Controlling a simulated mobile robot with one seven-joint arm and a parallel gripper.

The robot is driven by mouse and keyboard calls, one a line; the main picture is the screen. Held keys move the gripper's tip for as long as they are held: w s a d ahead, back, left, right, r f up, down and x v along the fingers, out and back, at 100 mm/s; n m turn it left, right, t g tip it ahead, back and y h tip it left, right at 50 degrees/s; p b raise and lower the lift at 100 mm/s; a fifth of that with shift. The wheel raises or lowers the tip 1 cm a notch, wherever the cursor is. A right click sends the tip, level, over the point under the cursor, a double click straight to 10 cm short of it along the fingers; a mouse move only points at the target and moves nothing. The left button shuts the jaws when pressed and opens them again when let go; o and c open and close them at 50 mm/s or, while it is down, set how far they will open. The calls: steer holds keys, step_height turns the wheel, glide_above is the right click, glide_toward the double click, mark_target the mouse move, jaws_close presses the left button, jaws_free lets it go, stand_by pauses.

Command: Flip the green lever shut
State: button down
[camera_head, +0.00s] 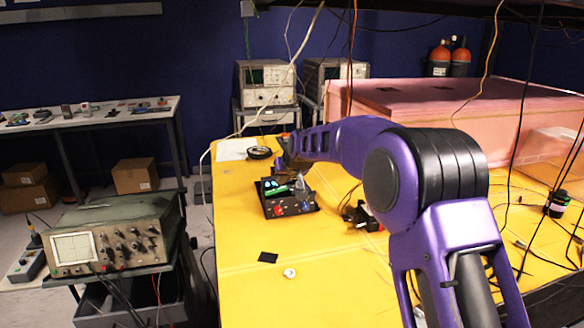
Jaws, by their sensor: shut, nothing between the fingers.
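A small black control box (290,210) sits on the yellow table, with a red knob and a blue knob on its front part. The green lever (278,190) is on the box's upper left; it looks low and slanted, but its exact position is too small to tell. A grey upright part (300,185) stands on the box's right side. My purple arm reaches in from the right. My gripper (281,167) is small and partly hidden at the arm's far end, just above and behind the box. It is shut and holds nothing. I cannot tell whether it touches the lever.
A black roll (259,153) lies behind. Pink foam (430,115) and loose cables are to the right. An oscilloscope (115,240) stands left.

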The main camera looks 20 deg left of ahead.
steer(key=v, duration=1.2)
steer(key=shift+s, duration=0.1)
